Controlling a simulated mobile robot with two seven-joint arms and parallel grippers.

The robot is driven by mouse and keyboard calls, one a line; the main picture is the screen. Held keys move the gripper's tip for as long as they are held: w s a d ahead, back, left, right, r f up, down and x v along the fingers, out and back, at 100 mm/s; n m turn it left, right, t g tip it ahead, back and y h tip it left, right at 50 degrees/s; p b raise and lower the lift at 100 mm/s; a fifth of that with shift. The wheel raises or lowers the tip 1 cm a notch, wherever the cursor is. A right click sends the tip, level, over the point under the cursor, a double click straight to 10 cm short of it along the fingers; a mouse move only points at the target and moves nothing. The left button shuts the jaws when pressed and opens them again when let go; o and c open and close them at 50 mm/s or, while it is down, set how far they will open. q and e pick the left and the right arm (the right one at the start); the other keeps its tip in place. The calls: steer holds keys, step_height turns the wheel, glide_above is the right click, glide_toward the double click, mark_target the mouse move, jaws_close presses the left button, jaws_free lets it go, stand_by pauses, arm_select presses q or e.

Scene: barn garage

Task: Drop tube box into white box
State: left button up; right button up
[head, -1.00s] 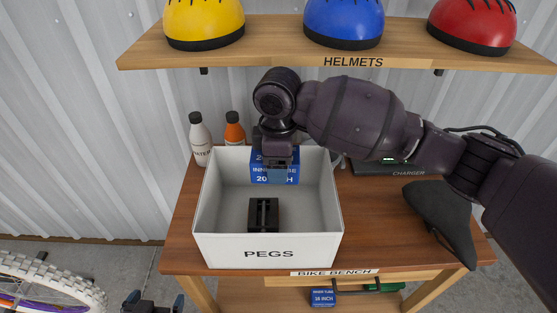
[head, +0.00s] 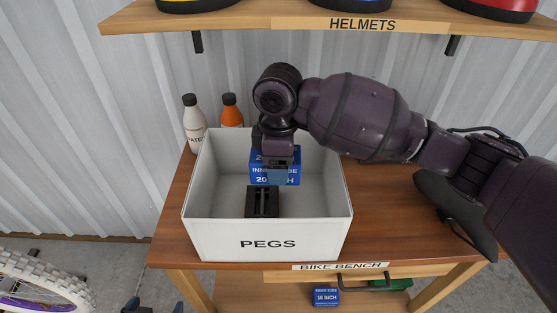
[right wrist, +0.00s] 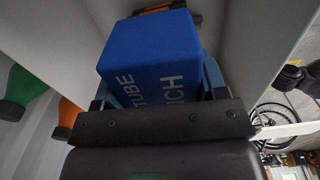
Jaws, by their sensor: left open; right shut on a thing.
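The blue tube box (head: 288,178) is held in my right gripper (head: 278,174), with its top partly covered by that gripper. It is inside the white box (head: 268,244) labelled PEGS, towards the back. The right wrist view shows the fingers on both sides of the tube box (right wrist: 150,50), with pale walls of the white box around it. Whether the tube box touches the floor of the white box is hidden. My left gripper (head: 153,308) is open and empty at the bottom left edge, mostly cut off.
A black slotted block (head: 262,202) stands in the white box. A white bottle (head: 194,128) and an orange bottle (head: 231,112) stand behind it on the bench (head: 172,215). A black saddle (head: 452,212) lies at the right. A helmet shelf (head: 300,23) hangs above.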

steer(key=shift+r, duration=0.1)
steer(key=o, duration=1.1)
step_height(320, 180, up, 11)
steer(key=shift+f+p, duration=0.1)
steer(key=shift+p, duration=0.5)
steer(key=shift+s, duration=0.1)
